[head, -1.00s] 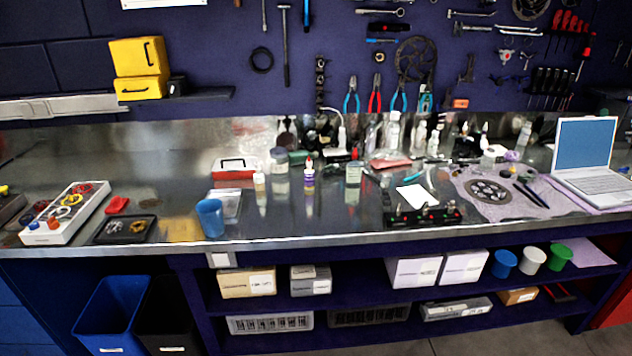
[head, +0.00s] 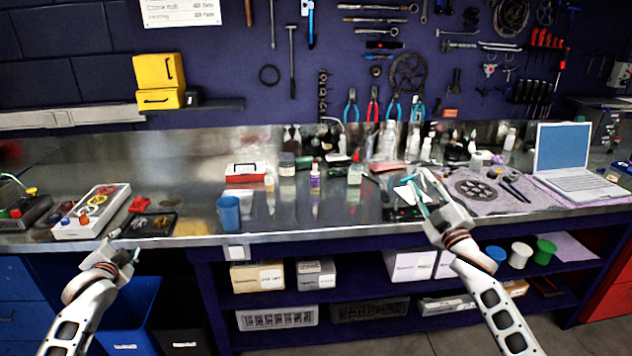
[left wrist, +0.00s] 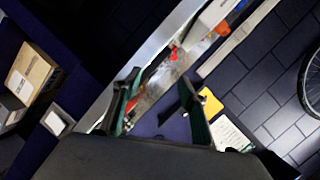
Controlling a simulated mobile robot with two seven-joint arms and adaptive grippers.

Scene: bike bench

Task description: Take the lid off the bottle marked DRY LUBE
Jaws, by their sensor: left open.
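Several small bottles stand mid-bench in the head view: a purple bottle with a red top (head: 315,178), a clear-green bottle with a red top (head: 355,172) and a small pale yellow bottle (head: 269,180). Their labels are too small to read, so I cannot tell which is marked DRY LUBE. My left gripper (head: 122,246) is open and empty at the bench's front left edge, well left of the bottles. Its spread fingers also show in the left wrist view (left wrist: 158,105). My right gripper (head: 424,192) looks open, right of the bottles, partly covering a dark tray.
A blue cup (head: 229,212) stands near the front edge. A red case (head: 245,172) and a jar (head: 287,164) are behind it. A white parts tray (head: 90,211) lies left; a laptop (head: 563,160) stands right. Bare steel lies in front of the bottles.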

